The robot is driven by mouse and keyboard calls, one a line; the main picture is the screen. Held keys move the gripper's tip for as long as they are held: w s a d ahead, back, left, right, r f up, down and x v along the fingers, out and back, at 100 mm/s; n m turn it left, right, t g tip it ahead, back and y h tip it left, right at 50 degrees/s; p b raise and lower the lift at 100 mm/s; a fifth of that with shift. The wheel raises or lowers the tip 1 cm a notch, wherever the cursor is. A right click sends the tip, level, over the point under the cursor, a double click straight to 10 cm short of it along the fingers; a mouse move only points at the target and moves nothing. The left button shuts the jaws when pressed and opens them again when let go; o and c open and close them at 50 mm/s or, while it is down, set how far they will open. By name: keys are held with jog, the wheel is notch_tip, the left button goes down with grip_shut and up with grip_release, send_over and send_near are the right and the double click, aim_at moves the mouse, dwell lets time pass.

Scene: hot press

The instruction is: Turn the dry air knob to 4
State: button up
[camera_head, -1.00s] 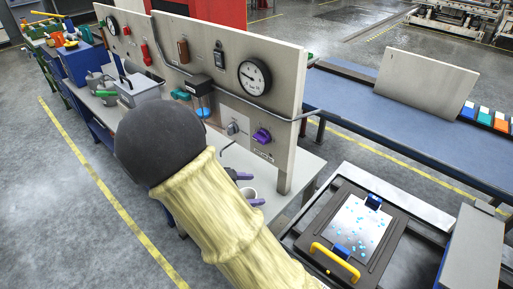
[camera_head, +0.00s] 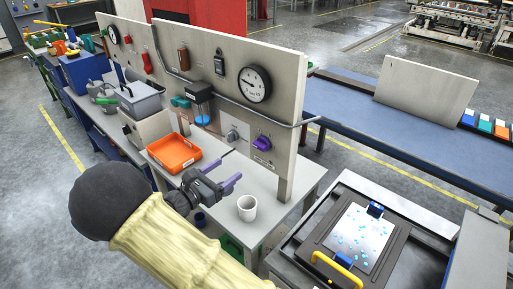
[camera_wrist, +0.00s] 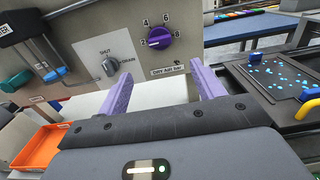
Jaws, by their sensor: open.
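The purple dry air knob (camera_head: 262,144) is on the upright panel below the round gauge. In the wrist view the knob (camera_wrist: 159,38) has 2, 4, 6 and 8 around it, and a pale mark on it seems to point toward the 2. Its label (camera_wrist: 167,70) is just below. My gripper (camera_head: 227,181) is open and empty, with purple fingers, in front of the panel and lower left of the knob. In the wrist view my gripper (camera_wrist: 163,82) has its fingers apart, with the knob above the gap. The fingers do not touch it.
A grey shut/drain knob (camera_wrist: 110,66) is left of the purple knob. A white cup (camera_head: 247,208) and an orange tray (camera_head: 174,152) stand on the bench below the panel. The hot press plate (camera_head: 358,238) with a yellow handle is at the right.

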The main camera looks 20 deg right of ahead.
aim_at(258, 148)
jog(key=p+x, duration=0.3)
jog(key=x, duration=1.1)
jog(key=shift+d, duration=0.2)
jog(key=shift+f, duration=0.1)
jog(key=c, duration=1)
